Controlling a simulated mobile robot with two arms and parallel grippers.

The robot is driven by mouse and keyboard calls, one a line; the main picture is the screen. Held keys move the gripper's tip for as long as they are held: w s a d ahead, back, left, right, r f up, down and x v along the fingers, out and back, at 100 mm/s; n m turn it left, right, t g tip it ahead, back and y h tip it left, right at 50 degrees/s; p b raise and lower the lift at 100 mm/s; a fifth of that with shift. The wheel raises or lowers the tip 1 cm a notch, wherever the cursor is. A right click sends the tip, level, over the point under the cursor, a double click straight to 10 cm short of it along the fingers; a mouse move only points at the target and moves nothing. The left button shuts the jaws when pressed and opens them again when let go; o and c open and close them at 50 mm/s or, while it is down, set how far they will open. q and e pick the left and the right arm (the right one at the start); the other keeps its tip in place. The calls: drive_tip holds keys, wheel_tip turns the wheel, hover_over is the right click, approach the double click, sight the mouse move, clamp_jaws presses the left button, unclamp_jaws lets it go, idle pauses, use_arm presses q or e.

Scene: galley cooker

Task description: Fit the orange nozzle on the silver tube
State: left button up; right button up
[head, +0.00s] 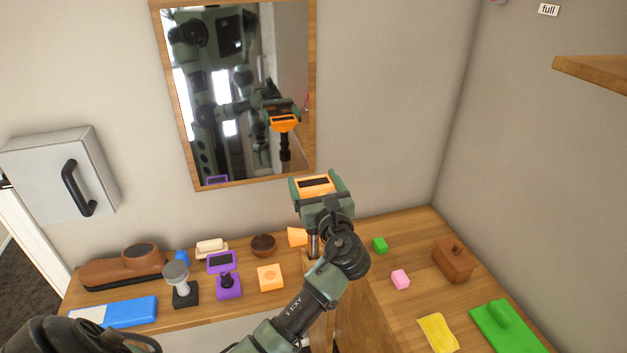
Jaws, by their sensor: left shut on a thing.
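My left gripper (314,230) points down over the counter near the back wall and is shut. A short silver tube (313,244) shows directly below its jaws and appears to be held, though the gripper body hides its upper part. An orange piece (296,237), perhaps the nozzle, shows just left of the tube; I cannot tell whether they touch. Another orange piece (270,278), block-like with a round mark on top, stands on the counter nearer to me. My right gripper is not in view.
The mirror (240,90) reflects my arm. On the left counter (190,315) stand a purple stand (228,287), a grey-topped black stand (177,275) and a brown dish (263,245). A shelf (595,72) juts out above.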

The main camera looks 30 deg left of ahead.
use_arm(q)
drive_tip(key=shift+f+b, duration=0.4)
drive_tip(key=shift+f, duration=1.05)
drive_tip(key=o, duration=1.3)
drive_tip(key=p+v, duration=0.3)
drive_tip(key=v, duration=0.7)
drive_tip(key=shift+d+r, duration=0.1)
